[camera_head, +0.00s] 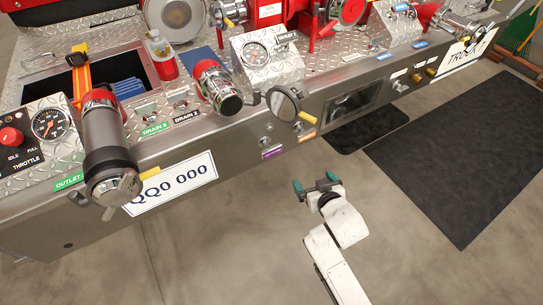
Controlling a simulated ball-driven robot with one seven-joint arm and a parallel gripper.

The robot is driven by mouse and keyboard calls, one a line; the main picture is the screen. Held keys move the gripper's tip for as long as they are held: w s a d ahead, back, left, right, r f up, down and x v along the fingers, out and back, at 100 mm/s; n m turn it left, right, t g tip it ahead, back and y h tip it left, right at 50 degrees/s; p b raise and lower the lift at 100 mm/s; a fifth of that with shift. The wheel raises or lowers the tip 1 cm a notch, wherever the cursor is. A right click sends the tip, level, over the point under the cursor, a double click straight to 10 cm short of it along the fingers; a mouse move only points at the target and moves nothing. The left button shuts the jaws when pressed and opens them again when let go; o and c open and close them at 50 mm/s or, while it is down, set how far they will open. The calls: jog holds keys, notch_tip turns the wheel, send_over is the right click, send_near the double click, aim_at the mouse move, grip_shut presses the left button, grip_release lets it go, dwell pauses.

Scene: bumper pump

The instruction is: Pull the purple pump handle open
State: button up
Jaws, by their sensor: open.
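A purple label (271,152) sits on the front face of the steel bumper, near the middle of the view. Just above it is a small metal pull handle (267,139), close against the panel. A similar metal fitting sits a little above that; the picture is too small to tell their exact shape. My gripper (316,183) has teal fingertips spread apart and is open and empty. It is in front of the bumper, below and right of the purple label, and appears apart from the handle.
A licence plate (172,184) and a large nozzle (109,150) are at left. Open concrete floor (220,250) lies in front.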

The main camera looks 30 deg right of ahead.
aim_at(273, 151)
jog(key=w+a+n+t+y+b, duration=0.1)
jog(key=w+t+b, duration=0.1)
jog(key=w, duration=0.4)
jog(key=w+a+f+n+t+y+b, duration=0.1)
jog(key=w+t+b, duration=0.1)
jog(key=w+b, duration=0.2)
jog(key=w+a+t+y+b, duration=0.1)
jog(key=w+t+b, duration=0.1)
jog(key=w, duration=0.6)
jog(key=shift+w+a+f+n+t+b, duration=0.3)
jog(key=shift+f+n+t+b, duration=0.1)
jog(key=shift+b, duration=0.35)
jog(key=shift+c, duration=0.5)
